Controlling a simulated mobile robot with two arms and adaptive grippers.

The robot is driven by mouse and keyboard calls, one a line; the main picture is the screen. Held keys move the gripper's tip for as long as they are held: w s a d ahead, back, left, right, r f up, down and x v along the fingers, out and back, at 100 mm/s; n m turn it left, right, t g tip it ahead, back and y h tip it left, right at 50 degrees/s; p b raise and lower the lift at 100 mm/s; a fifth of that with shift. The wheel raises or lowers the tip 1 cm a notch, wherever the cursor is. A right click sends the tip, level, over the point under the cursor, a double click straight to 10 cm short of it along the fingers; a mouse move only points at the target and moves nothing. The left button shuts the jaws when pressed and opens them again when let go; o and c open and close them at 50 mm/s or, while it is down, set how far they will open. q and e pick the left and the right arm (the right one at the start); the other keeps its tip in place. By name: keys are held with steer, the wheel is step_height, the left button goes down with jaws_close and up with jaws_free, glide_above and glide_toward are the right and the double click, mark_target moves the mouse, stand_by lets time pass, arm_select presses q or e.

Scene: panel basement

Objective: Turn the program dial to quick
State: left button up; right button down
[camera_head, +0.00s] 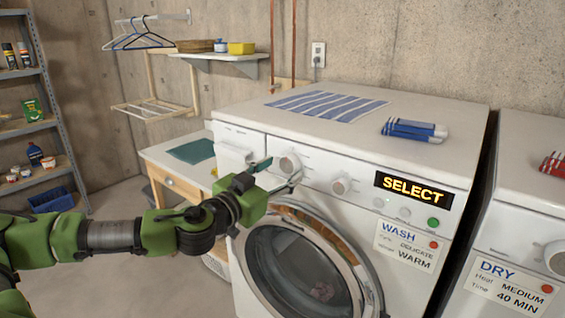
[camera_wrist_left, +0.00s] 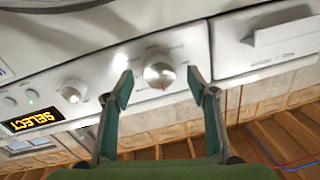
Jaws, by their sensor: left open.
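The washer (camera_head: 330,140) has a control panel with two round white dials. The left dial (camera_head: 289,164) is the one closest to my gripper; in the left wrist view this dial (camera_wrist_left: 159,72) sits between my two fingertips and has a small red mark at its edge. The other dial (camera_head: 341,186) is to its right, and it also shows in the left wrist view (camera_wrist_left: 73,91). The display (camera_head: 413,189) reads SELECT. My left gripper (camera_head: 278,174) is open, with its green fingers on either side of the left dial; I cannot tell whether they touch it. The dial's labels are too small to read.
A green button (camera_head: 433,222) is right of the dials, above a WASH card (camera_head: 408,245) reading delicate, warm. A dryer (camera_head: 530,210) stands at the right. A striped towel (camera_head: 325,106) and blue folded cloths (camera_head: 414,130) lie on the washer. A side table (camera_head: 175,165) stands at the left.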

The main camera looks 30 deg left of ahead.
arm_select(q)
steer(key=shift+w, duration=0.65)
steer(key=c, duration=1.1)
steer(key=shift+f, duration=0.1)
